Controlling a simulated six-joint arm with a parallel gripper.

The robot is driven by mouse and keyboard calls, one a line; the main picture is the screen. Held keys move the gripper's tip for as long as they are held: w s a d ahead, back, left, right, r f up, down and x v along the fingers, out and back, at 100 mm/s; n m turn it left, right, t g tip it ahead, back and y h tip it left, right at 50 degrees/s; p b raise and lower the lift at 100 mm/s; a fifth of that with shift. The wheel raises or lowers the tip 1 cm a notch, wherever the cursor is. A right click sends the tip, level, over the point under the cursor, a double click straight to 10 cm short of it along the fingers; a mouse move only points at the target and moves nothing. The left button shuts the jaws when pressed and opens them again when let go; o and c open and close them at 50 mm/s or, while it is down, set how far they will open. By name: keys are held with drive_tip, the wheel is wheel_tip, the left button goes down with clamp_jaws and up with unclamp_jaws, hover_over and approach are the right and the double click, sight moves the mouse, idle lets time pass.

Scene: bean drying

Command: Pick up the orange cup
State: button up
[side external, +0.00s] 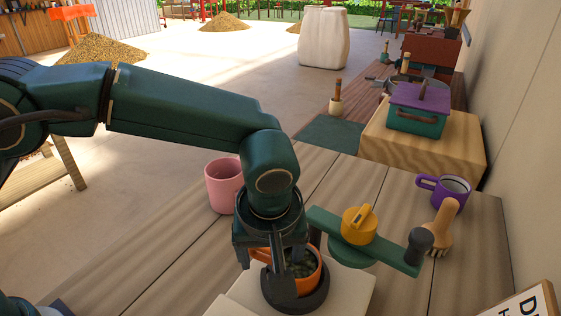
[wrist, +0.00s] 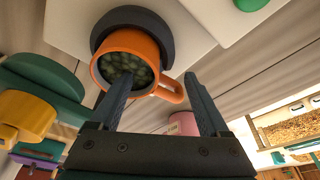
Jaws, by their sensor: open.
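The orange cup (side external: 318,279) stands on a round dark base on a pale board and holds greenish beans. In the wrist view the orange cup (wrist: 128,40) shows its open top with the beans inside, and its handle is at the lower right. My gripper (side external: 270,268) points down at the cup and hides part of it in the side view. In the wrist view my gripper (wrist: 157,78) is open, with the handle showing between the fingers and the left fingertip overlapping the cup's rim. I cannot tell whether a finger touches the cup.
A pink cup (side external: 223,187) stands behind my gripper at left. A green arm-like fixture with a yellow knob (side external: 358,224) is close on the right. Farther right are a purple mug (side external: 452,191) and a wooden hand (side external: 441,226). The table's left front is clear.

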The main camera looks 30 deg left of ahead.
drive_tip(key=shift+f, duration=0.2)
clamp_jaws()
drive_tip(key=shift+a, duration=0.1)
